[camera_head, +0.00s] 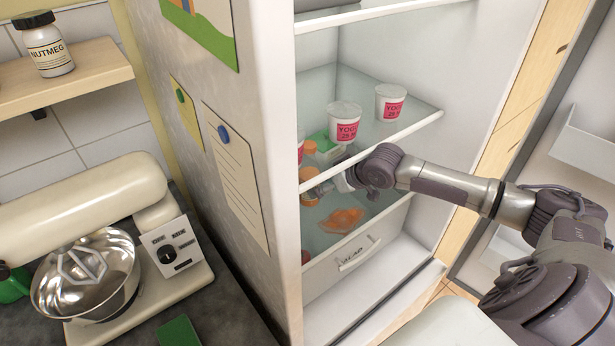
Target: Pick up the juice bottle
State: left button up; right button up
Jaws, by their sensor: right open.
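My right arm reaches in from the right through the open fridge. My right gripper (322,188) is open on the lower shelf level, below the upper glass shelf. Orange shapes that look like the juice bottle (307,174) show at the left, close to the gripper's fingers. They are partly hidden by the fridge's side wall and the shelf edge. I cannot tell whether the fingers touch the bottle or stand around it. My left gripper is not in view.
White yogurt cups (344,122) stand on the upper glass shelf (415,122), just above my right wrist. An orange item (343,220) lies on the lower shelf, above the salad drawer (358,257). The fridge's side wall (262,100) bounds the left. A stand mixer (85,200) stands on the counter.

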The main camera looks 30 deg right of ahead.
aim_at(318, 185)
jog(key=x, duration=0.2)
jog(key=shift+w+a+f, duration=0.1)
jog(key=shift+w, duration=0.15)
jog(key=shift+w+f, duration=0.25)
jog(key=x, duration=0.4)
jog(key=shift+w+a+f+p, duration=0.1)
jog(key=shift+p, duration=0.25)
jog(key=shift+w+f, duration=0.2)
jog(key=shift+f, duration=0.05)
jog(key=shift+w+f, duration=0.1)
jog(key=shift+c, duration=1.6)
jog(key=c, duration=1.1)
jog(key=shift+c, duration=0.7)
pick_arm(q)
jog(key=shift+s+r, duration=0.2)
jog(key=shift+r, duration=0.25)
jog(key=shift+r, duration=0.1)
pick_arm(e)
jog(key=shift+r, duration=0.25)
